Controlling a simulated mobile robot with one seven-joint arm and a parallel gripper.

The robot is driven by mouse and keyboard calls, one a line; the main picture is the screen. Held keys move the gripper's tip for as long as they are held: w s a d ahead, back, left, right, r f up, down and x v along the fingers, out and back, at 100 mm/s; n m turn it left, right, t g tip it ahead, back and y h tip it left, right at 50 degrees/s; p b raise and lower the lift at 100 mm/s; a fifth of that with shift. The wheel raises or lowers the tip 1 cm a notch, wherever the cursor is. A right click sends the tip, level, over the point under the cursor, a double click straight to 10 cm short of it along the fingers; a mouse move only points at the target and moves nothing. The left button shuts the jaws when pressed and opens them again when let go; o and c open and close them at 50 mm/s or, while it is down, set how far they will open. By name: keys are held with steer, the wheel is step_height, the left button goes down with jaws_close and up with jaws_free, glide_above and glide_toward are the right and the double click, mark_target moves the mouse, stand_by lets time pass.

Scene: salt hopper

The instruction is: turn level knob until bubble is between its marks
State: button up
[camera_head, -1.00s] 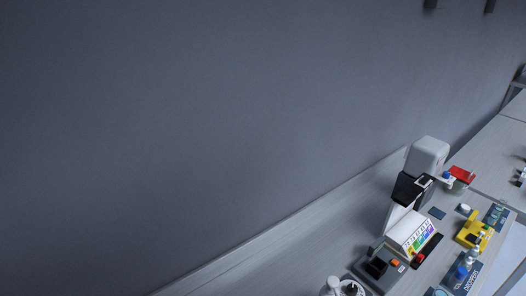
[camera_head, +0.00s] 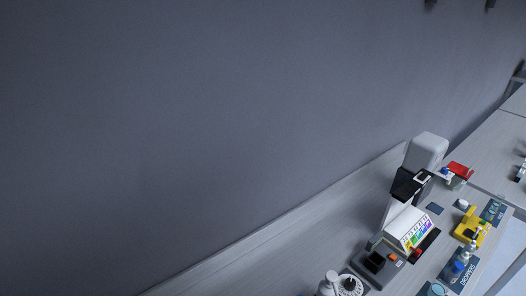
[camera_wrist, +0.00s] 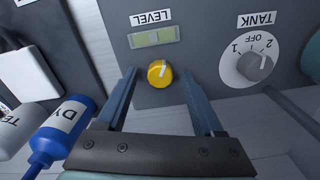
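The yellow level knob (camera_wrist: 160,74) is in the wrist view, on a dark grey panel (camera_wrist: 205,20). Its white pointer line points roughly to the top of the picture. Above it is the pale green level window (camera_wrist: 155,37), under an upside-down LEVEL label (camera_wrist: 151,17). I cannot make out the bubble against its marks. My gripper (camera_wrist: 160,75) is open, with one finger on each side of the knob and a visible gap on both sides. I cannot make out my gripper or the knob in the head view.
A TANK selector knob (camera_wrist: 254,66) is right of the level knob. A blue bottle (camera_wrist: 62,130) and a white bottle (camera_wrist: 15,130) stand at lower left. In the head view, a grey bench (camera_head: 290,240) along the wall holds a white-headed device (camera_head: 426,150) and small items.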

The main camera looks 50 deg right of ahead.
step_height(320, 180, up, 13)
steer(key=b, duration=0.1)
stand_by(0.6)
stand_by(0.5)
